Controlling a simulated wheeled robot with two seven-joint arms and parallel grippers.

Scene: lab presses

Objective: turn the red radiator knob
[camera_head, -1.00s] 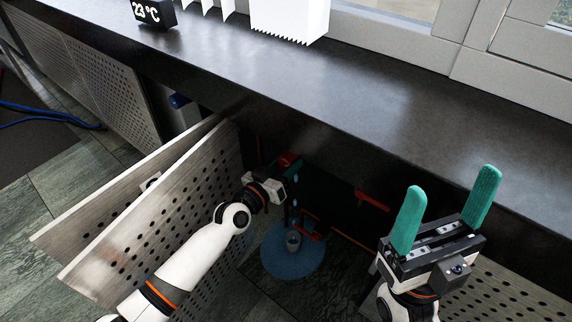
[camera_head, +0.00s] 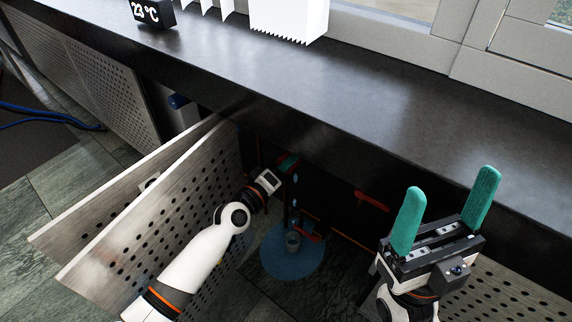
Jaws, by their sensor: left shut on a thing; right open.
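My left gripper (camera_head: 286,163) reaches into the dark space under the counter. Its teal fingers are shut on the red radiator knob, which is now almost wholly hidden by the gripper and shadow. The wrist is rolled so that a pale face of the gripper body points up. My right gripper (camera_head: 447,212) is open and empty, its two teal fingers pointing up in front of the counter, well to the right of the knob.
Blue drops (camera_head: 294,205) hang below the knob, above a small cup (camera_head: 292,241) in a blue puddle (camera_head: 280,262). A red bar (camera_head: 372,201) shows further right. Perforated panels (camera_head: 165,210) stand open beside my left arm. The dark counter (camera_head: 330,90) overhangs the space.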

